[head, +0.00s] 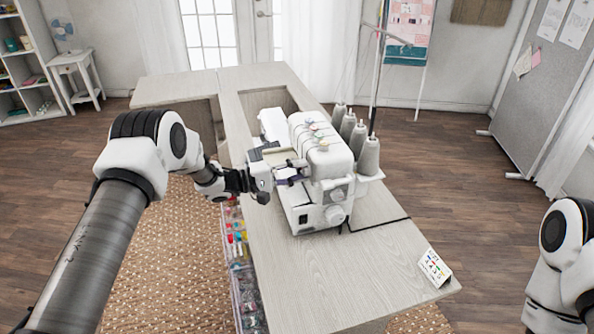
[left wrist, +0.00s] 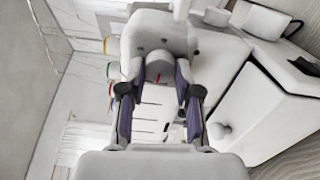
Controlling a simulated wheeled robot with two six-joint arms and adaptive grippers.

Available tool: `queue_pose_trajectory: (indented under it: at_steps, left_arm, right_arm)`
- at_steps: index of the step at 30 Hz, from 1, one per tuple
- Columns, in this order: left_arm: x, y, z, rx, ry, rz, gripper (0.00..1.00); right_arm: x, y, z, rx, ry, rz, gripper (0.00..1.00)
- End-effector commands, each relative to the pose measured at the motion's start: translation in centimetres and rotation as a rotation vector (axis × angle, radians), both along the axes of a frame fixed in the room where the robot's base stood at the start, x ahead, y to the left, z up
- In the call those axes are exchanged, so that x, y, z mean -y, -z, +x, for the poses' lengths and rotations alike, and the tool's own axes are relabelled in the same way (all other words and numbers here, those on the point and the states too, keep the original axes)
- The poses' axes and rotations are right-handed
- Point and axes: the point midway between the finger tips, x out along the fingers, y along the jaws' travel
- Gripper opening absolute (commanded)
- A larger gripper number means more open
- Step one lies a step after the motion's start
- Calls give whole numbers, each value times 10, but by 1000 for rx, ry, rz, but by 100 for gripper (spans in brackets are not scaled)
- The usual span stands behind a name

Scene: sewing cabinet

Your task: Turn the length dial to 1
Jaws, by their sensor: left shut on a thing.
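The white sewing machine (head: 323,152) stands on the wooden table. My left gripper (head: 290,178) reaches in from the left against the machine's side. In the left wrist view its purple-padded fingers (left wrist: 164,75) are shut on a round white dial (left wrist: 158,70) with a small red mark. I cannot read any numbers on the dial, so its setting cannot be told. In the head view the gripped dial is hidden by the gripper. The right arm shows at the right edge, but its gripper is out of view.
Several grey thread cones (head: 369,156) stand behind the machine. A dark cord (head: 380,224) crosses the tabletop. Coloured supplies (head: 240,250) fill the table's left side.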

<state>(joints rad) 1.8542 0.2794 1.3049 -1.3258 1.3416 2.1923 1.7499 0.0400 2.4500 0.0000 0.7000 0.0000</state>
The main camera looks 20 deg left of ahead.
Motion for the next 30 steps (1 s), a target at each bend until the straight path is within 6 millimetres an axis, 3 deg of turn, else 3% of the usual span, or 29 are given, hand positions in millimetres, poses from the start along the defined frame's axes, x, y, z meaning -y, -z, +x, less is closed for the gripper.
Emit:
queue_pose_trajectory:
  at_steps: [21,22,24,30]
  left_arm:
    - [0,-3,2,-67,-2,-52,0]
    - [0,-3,2,-67,-2,-52,40]
    - [0,-3,2,-68,-2,-52,58]
    - [0,-2,1,-71,-1,-51,58]
  right_arm:
    - [0,-1,0,0,0,0,40]
    - [0,-1,0,0,0,0,40]
    - [0,-1,0,0,0,0,40]
    - [0,-1,0,0,0,0,40]
